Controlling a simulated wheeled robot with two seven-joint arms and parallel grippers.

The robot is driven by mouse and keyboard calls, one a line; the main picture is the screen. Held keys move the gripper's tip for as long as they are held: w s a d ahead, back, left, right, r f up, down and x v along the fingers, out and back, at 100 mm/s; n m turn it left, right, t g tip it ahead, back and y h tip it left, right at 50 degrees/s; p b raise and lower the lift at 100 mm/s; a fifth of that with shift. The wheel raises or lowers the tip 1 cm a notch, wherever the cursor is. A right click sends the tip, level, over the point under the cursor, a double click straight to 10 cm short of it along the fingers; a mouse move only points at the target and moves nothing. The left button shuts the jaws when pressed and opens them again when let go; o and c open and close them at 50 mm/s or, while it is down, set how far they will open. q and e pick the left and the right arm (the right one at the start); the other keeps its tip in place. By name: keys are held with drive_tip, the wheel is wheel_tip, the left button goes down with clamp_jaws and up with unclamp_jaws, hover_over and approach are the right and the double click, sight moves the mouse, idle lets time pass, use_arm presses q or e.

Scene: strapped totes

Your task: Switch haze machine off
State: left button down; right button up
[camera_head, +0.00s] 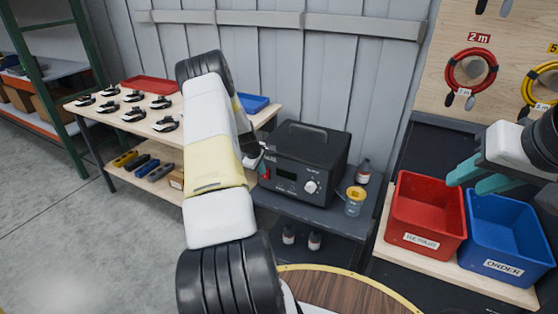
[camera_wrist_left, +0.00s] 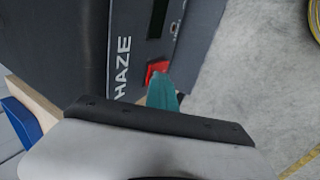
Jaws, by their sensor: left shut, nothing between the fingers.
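The haze machine (camera_head: 312,150) is a black box with a handle on top, a small display and a white knob, standing on a dark shelf unit. Its red switch (camera_head: 264,172) is at the left end of the front panel. In the left wrist view the red switch (camera_wrist_left: 157,68) is beside the HAZE lettering. My left gripper (camera_wrist_left: 163,92) is shut and empty, its teal fingertips right at the switch; I cannot tell whether they touch. My arm hides part of the machine's left side in the head view. My right gripper (camera_head: 477,174) is open above the bins.
A red bin (camera_head: 428,218) and a blue bin (camera_head: 505,240) stand at the right. A bottle (camera_head: 363,171) and a yellow-topped jar (camera_head: 354,200) stand right of the machine. A workbench (camera_head: 133,110) with several small devices is at the left. A round wooden table (camera_head: 345,292) is in front.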

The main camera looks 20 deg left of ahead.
use_arm(q)
drive_tip(key=shift+r, duration=0.1)
drive_tip(key=shift+r, duration=0.75)
drive_tip(key=shift+s, duration=0.1)
